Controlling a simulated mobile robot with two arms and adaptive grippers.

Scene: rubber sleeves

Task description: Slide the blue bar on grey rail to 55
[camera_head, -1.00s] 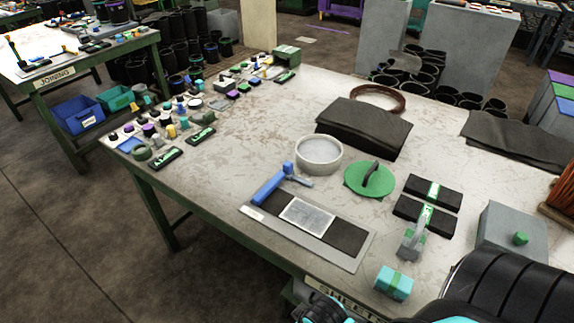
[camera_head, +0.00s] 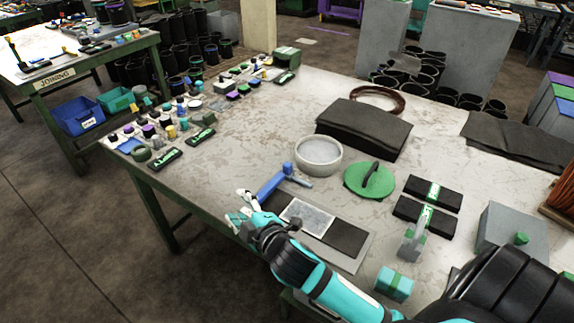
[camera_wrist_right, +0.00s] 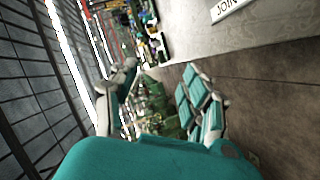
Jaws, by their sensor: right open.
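The blue bar (camera_head: 272,184) lies at the left end of a grey plate on the table, with a blue knob at its far end. I take the grey plate (camera_head: 347,262) for the grey rail; my arm covers its near left part. No scale or 55 mark is readable. My right gripper (camera_head: 238,208) is open and empty, just left of and nearer than the bar, by the table's front edge. Its spread fingers also show in the right wrist view (camera_wrist_right: 158,84), with nothing between them. My left gripper is not in view.
A black sheet (camera_head: 348,238) and a pale translucent square (camera_head: 307,216) lie on the plate. A grey round dish (camera_head: 318,156), a green disc (camera_head: 357,183) with a handle and a teal block (camera_head: 394,284) stand around it. The table's left middle is clear.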

